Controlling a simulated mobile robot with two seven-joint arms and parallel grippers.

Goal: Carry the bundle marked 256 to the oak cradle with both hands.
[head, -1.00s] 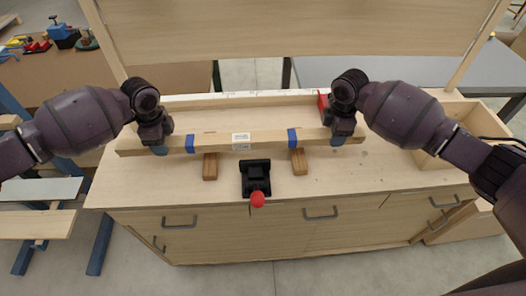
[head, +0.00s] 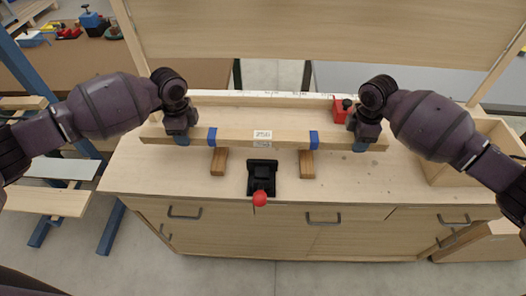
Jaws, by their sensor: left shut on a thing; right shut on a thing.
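The bundle (head: 240,133) is a long stack of pale wood strips with two blue bands and a white label (head: 262,135) at its middle; the print is too small to read. My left gripper (head: 179,138) is shut on its left part. My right gripper (head: 362,143) is shut on its right part. The bundle lies nearly level across the picture, over the back of two brown wood blocks (head: 219,163) (head: 307,167) on the bench. I cannot tell whether it touches them. No other cradle is clearly identifiable.
A black clamp with a red knob (head: 260,198) stands at the front edge of the wooden bench (head: 380,190). A red item (head: 341,106) sits behind my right gripper. An open wooden box (head: 450,172) is at right. A blue-legged stand (head: 60,205) is at left.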

